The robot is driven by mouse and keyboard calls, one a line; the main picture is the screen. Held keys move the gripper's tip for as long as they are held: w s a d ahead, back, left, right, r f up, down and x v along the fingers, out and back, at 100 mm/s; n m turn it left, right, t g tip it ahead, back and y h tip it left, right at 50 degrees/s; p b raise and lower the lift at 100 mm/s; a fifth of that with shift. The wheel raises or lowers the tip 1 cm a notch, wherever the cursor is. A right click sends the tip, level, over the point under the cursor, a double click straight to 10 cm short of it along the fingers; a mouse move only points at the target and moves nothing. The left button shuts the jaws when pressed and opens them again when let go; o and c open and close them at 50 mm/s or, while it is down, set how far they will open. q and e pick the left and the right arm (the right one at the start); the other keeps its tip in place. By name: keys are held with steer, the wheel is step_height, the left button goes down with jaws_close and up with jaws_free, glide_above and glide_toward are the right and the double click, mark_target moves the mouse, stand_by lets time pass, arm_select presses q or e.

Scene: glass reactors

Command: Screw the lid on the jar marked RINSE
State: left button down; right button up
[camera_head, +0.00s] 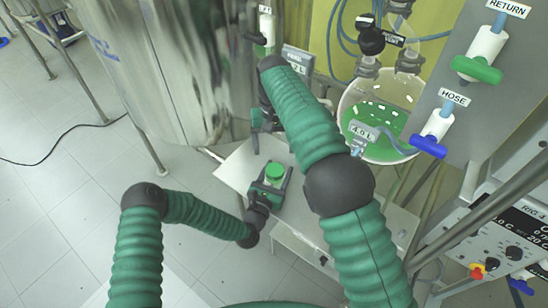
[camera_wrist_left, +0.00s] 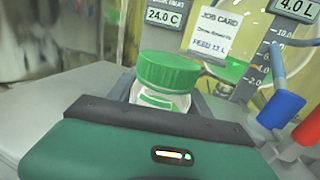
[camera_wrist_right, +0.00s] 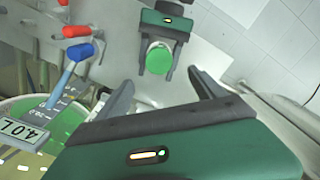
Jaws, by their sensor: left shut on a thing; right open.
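A small white jar (camera_wrist_left: 160,98) with a green lid (camera_wrist_left: 167,70) on top stands upright over the pale table (camera_head: 234,168). Its label shows green and white; I cannot read its name. The lid also shows in the head view (camera_head: 274,170) and the right wrist view (camera_wrist_right: 158,61). I cannot tell how tightly the lid sits. My left gripper (camera_head: 269,184) is shut on the jar's body, below the lid. My right gripper (camera_wrist_right: 164,90) is open and empty, apart from the lid; in the head view my right arm partly hides it.
A large steel vessel (camera_head: 165,60) stands behind left of the table. A glass vessel with green liquid (camera_head: 372,120) is at the right, marked 4.0 L. Red (camera_wrist_right: 75,31) and blue (camera_wrist_right: 80,52) valve handles are near the right gripper. A job card (camera_wrist_left: 217,33) hangs behind the jar.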

steer(key=shift+r, duration=0.95)
arm_select(q)
steer(key=shift+c, duration=1.9)
jaws_free()
steer(key=b+v, duration=0.1)
steer(key=v, duration=1.5)
steer(key=shift+s+a, duration=0.2)
steer(key=shift+s, duration=0.15)
arm_select(e)
steer(key=shift+f, duration=0.75)
arm_select(q)
steer(key=shift+f, duration=0.1)
